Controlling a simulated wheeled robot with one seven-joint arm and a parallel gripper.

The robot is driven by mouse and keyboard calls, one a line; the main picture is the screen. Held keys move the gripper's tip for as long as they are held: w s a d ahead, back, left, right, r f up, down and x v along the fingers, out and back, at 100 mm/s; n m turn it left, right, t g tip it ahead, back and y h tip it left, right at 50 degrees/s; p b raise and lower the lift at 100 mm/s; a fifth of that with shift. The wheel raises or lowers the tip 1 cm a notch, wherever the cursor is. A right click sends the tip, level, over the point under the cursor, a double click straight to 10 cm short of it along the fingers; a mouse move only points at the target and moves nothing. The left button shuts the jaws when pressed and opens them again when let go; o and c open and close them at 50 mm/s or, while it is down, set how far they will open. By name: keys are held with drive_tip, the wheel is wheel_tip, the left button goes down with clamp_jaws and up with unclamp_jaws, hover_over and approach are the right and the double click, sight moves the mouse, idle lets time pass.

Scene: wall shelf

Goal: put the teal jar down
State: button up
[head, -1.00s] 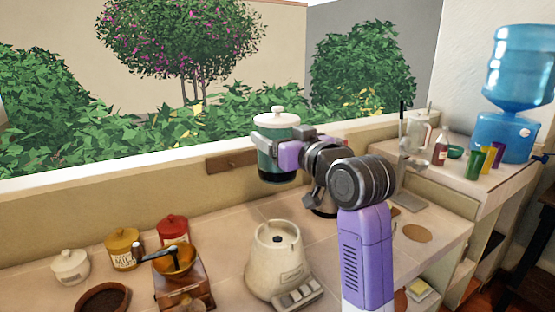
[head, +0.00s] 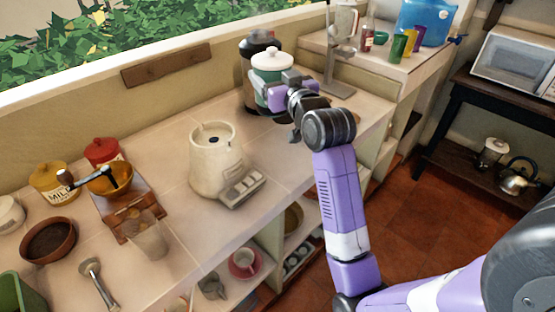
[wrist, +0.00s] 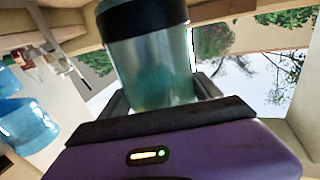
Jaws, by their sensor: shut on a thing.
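The teal jar (head: 264,97) has a white knobbed lid (head: 272,62) and is upright at the back right of the counter in the head view. My gripper (head: 280,91) is shut on its side. In the wrist view the jar's glassy teal body (wrist: 150,70) stands between the two fingers, with its black base at the top of the picture. In the head view the jar's bottom is partly hidden, and I cannot tell whether it touches the counter. A dark container (head: 262,42) stands close behind the jar.
A cream blender base (head: 212,165) stands on the tiled counter left of my arm. A metal stand (head: 340,85) is to the right of the jar. Yellow (head: 50,182) and red (head: 103,155) canisters and a grinder are at the left. Counter between blender base and jar is clear.

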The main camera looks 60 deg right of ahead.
drive_tip(key=shift+s+d+r+m+g+h, duration=0.3)
drive_tip(key=shift+s+d+r+h, duration=0.1)
drive_tip(key=shift+s+d+r, duration=0.1)
wheel_tip(320, 180, down, 19)
drive_tip(key=shift+f, duration=0.2)
drive_tip(key=shift+f, duration=0.15)
drive_tip(key=o, duration=2.1)
drive_tip(key=shift+f, duration=0.1)
drive_tip(key=shift+c, duration=0.2)
